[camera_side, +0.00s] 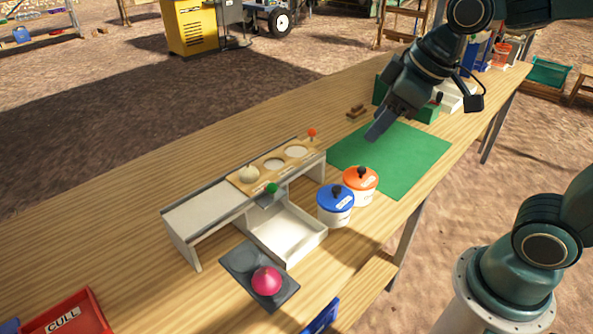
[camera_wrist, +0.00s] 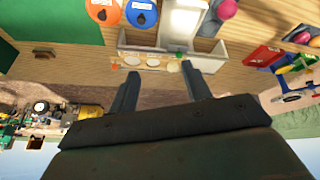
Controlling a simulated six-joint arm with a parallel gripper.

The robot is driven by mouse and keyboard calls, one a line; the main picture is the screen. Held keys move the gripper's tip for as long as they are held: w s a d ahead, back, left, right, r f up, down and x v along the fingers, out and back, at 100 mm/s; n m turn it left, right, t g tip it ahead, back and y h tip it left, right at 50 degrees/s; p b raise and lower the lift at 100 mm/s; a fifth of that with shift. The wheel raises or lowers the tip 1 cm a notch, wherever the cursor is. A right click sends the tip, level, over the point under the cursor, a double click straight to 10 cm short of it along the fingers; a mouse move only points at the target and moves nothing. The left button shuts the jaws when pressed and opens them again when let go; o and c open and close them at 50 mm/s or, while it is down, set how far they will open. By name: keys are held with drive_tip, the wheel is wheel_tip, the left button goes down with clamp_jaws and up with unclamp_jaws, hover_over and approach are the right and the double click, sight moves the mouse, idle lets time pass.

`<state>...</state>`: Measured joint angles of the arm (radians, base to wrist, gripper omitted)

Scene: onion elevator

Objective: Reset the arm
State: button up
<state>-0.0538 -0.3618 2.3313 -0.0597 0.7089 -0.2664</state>
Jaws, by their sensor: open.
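My gripper (camera_side: 379,124) hangs above the green mat (camera_side: 418,157) on the wooden table in the side view. In the wrist view its two fingers (camera_wrist: 162,90) stand apart with nothing between them, so it is open and empty. It touches nothing that I can see. A grey-and-white elevator stand (camera_side: 205,209) sits left of the mat, with a white open tray (camera_side: 312,240) at its front. A white onion (camera_side: 249,174) rests in one of the round recesses on its top board. A pink onion (camera_side: 266,281) sits on a dark plate (camera_side: 237,262) in front.
A blue-lidded pot (camera_side: 335,206) and an orange-lidded pot (camera_side: 360,187) stand between the stand and the mat. A red CULL tray (camera_side: 84,309) is at the front left. A small brown block (camera_side: 356,111) and a green box (camera_side: 424,113) lie beyond the mat. The mat is mostly clear.

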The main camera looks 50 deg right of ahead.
drive_tip(key=s+d+m, duration=0.2)
drive_tip(key=s+m, duration=0.2)
drive_tip(key=s, duration=0.6)
drive_tip(key=shift+s+d+r+h, duration=0.25)
drive_tip(key=shift+s+d+h, duration=0.1)
drive_tip(key=shift+d+h, duration=0.05)
